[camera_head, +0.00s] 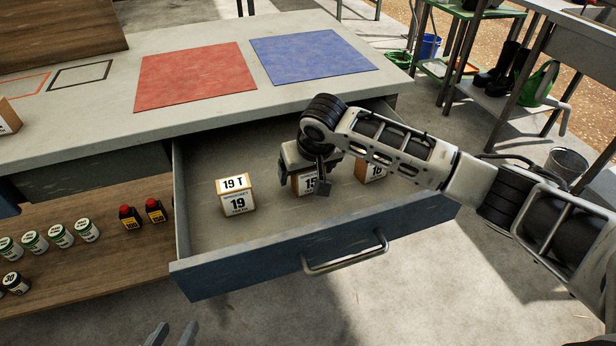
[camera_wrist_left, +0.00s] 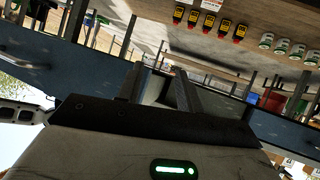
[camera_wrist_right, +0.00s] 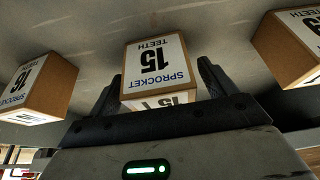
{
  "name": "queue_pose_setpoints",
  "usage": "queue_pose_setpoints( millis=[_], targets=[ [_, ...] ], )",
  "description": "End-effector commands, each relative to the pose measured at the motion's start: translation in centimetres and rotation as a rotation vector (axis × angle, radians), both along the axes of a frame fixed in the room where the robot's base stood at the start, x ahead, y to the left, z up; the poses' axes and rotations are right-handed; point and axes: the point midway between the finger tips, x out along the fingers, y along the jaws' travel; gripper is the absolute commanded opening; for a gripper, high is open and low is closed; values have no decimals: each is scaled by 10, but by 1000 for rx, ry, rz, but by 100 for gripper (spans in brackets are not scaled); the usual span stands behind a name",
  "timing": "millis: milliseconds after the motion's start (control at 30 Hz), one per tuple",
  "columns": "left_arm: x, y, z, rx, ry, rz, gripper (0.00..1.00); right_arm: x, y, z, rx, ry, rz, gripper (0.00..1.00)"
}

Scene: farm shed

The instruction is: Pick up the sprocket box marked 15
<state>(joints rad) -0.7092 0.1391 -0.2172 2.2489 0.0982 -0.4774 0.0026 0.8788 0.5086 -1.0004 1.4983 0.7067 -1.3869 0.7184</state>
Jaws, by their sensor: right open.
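The sprocket box marked 15 (camera_head: 309,184) stands in the open drawer (camera_head: 222,268), partly hidden by my right gripper. My right gripper (camera_head: 304,187) is above and around it, with fingers apart. In the right wrist view the box (camera_wrist_right: 157,64) lies between the two open fingers (camera_wrist_right: 160,85), its "SPROCKET 15 TEETH" label facing the camera. I cannot tell whether the fingers touch it. My left gripper (camera_head: 172,335) is at the bottom edge of the head view, open and empty, outside the drawer; its spread fingers (camera_wrist_left: 158,88) also show in the left wrist view.
A box marked 19 (camera_head: 238,198) stands left of box 15 in the drawer, and a box marked 16 (camera_head: 371,172) stands to its right, partly behind my right arm. The drawer front has a metal handle (camera_head: 345,254). The worktop (camera_head: 100,119) overhangs the drawer's back.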

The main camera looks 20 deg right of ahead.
Motion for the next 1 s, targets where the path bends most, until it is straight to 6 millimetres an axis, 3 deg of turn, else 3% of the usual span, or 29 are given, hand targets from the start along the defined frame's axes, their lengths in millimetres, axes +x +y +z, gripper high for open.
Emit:
queue_pose_setpoints(
  millis=[167,367,767,1000],
  targets=[
    [1,0,3,-2,-7,-1,36,0,0,0,0,-1,0,84],
    [0,-1,3,-1,-5,-2,36,0,0,0,0,-1,0,34],
    [-2,0,-1,1,7,-3,36,1,0,6,1,-3,0,32],
    [-3,0,2,0,14,-1,36,0,1,38,4,-5,1,32]
  ],
)
